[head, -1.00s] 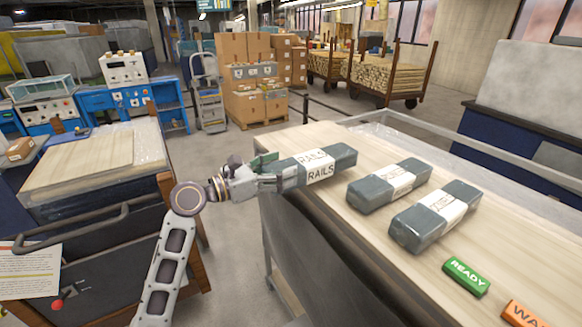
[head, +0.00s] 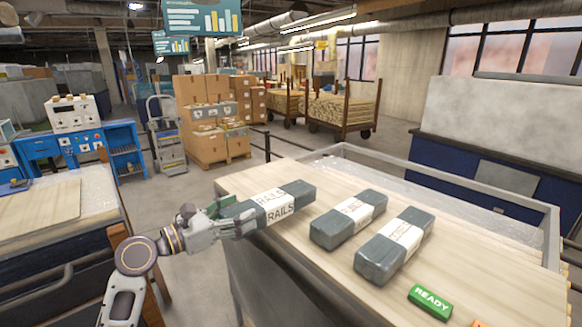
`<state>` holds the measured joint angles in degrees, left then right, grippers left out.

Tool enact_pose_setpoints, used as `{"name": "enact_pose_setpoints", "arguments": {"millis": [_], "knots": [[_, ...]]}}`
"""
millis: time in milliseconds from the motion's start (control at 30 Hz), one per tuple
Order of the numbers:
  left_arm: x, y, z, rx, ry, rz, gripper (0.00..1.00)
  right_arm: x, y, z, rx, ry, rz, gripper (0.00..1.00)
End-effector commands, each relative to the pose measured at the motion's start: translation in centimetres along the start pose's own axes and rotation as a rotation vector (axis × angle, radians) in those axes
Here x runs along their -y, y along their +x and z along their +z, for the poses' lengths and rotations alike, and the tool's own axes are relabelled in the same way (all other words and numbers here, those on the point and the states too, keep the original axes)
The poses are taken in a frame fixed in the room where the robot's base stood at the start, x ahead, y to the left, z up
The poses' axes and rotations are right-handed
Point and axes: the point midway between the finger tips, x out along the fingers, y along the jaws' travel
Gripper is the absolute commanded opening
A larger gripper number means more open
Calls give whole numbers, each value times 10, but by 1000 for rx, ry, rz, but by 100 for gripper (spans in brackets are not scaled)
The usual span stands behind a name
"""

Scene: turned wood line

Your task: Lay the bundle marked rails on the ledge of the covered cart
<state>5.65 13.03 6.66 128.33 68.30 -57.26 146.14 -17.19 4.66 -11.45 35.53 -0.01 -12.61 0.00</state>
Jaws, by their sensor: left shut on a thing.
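The bundle marked RAILS (head: 272,204) is a grey wrapped block with a white label, at the left end of the pale wooden table (head: 470,235). My left gripper (head: 238,220) is shut on its near left end. I cannot tell whether the bundle touches the table or is just above it. A cart at the left edge has clear plastic (head: 102,180) over a wooden board (head: 40,207). It looks like the covered cart, but it is partly out of frame and I cannot make out its ledge. My right gripper is not in view.
Two similar grey bundles, one in the middle (head: 329,232) and one to its right (head: 376,266), lie on the table. A green READY block (head: 430,301) is near the front. A metal rail (head: 450,185) edges the table's far side. Floor shows between cart and table.

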Motion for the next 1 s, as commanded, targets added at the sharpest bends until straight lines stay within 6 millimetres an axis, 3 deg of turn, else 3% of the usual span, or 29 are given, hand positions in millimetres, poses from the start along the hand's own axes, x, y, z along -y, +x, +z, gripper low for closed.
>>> {"name": "enact_pose_setpoints", "arguments": {"millis": [567,1000], "knots": [[0,0,49,5,1,0,26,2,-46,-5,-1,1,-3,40],[0,0,61,4,1,0,26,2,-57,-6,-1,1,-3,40]]}}
